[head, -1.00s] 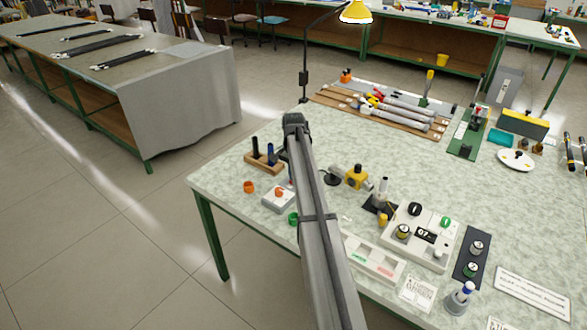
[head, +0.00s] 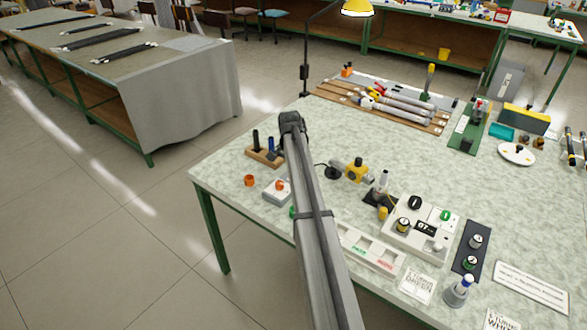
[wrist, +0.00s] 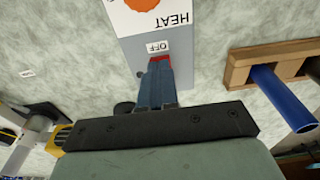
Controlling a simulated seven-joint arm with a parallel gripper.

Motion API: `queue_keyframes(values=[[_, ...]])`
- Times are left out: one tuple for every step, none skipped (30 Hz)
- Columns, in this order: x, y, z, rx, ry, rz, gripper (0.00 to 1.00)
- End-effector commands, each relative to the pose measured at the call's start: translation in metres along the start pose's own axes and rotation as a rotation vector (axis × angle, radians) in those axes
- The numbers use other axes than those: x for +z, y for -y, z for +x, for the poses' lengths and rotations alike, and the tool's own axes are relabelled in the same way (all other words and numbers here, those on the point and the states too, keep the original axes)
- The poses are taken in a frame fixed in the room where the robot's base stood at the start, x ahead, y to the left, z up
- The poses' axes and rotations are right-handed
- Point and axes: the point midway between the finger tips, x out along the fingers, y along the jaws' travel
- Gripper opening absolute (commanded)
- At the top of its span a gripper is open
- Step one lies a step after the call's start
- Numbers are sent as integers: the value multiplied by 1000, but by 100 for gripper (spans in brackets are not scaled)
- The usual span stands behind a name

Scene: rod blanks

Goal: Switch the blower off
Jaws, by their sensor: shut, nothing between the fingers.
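A grey control box with an orange knob (head: 277,190) stands near the table's left edge in the head view. In the wrist view, the same box (wrist: 130,52) shows the words HEAT and OFF and a red part (wrist: 163,59) beside the OFF label. My gripper (wrist: 160,68) has its fingers together, with the tips at the red part; contact is unclear and the tips partly hide it. What looks like the blower, a grey and yellow tool (head: 352,170), lies right of the box. My gripper is hidden behind my arm in the head view.
A wooden block with a dark and a blue rod (head: 264,156) stands just behind the box; it also shows at right in the wrist view (wrist: 240,68). A white instrument (head: 421,234) stands to the right.

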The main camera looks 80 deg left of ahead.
Motion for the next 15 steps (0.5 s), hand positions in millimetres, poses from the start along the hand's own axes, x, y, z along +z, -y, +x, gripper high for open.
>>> queue_keyframes(values=[[3,-2,10,8,15,-1,0],[2,-2,10,8,16,-1,0],[1,-2,10,8,16,-1,0],[0,-2,10,8,16,-1,0],[-1,-2,9,8,15,-1,0],[-3,-2,9,8,15,-1,0],[-5,-2,9,8,15,-1,0],[-6,-2,9,8,14,-1,0],[-9,-2,8,8,13,-1,0],[-10,-2,8,8,12,-1,0],[-12,-2,8,8,11,-1,0],[-14,-2,8,8,9,0,0],[-15,-2,8,8,7,0,0],[-16,-2,8,8,6,0,0],[-17,-3,8,8,4,0,0]])
